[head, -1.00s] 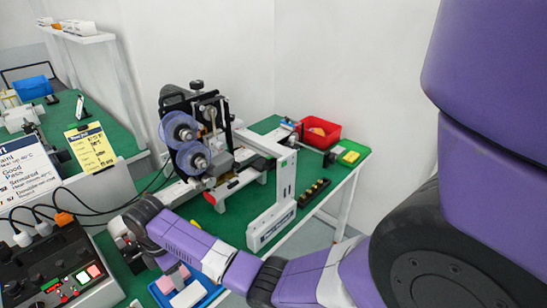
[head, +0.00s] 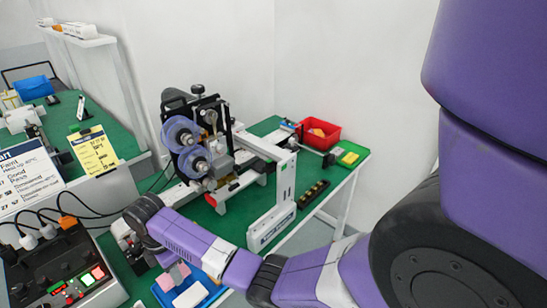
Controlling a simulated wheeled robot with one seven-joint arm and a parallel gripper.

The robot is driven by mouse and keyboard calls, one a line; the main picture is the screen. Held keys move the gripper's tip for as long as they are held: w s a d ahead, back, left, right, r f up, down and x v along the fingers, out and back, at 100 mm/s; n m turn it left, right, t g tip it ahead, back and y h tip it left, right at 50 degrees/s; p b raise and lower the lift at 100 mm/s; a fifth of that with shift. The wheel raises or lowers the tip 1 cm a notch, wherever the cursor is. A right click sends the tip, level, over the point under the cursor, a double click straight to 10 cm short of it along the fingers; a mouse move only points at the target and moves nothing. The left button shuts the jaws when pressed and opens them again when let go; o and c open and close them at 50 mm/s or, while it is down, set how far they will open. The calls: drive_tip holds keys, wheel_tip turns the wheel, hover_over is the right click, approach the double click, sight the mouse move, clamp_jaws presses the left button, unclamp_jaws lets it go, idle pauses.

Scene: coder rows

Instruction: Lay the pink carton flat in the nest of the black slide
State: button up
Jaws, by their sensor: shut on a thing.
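My gripper (head: 130,247) is at the left end of my purple arm, low over the green bench and left of the coder machine. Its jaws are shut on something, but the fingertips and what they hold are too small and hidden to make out. Pink pieces (head: 173,276) show in a blue tray (head: 213,290) beside a white block, just below my forearm. I cannot tell whether one of them is the task's carton. The black slide and its nest cannot be clearly picked out; my wrist and forearm cover part of the bench there.
The coder machine (head: 198,140) with purple reels stands behind my wrist. A control box (head: 65,275) with lit buttons and cables is close on the left of my gripper. A white upright bracket (head: 275,222), a red bin (head: 318,133) and a dark rack (head: 313,194) stand to the right.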

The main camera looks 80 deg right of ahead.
drive_tip(key=shift+r+p, duration=1.3)
drive_tip(key=shift+r, duration=0.15)
drive_tip(key=shift+s+f, duration=0.1)
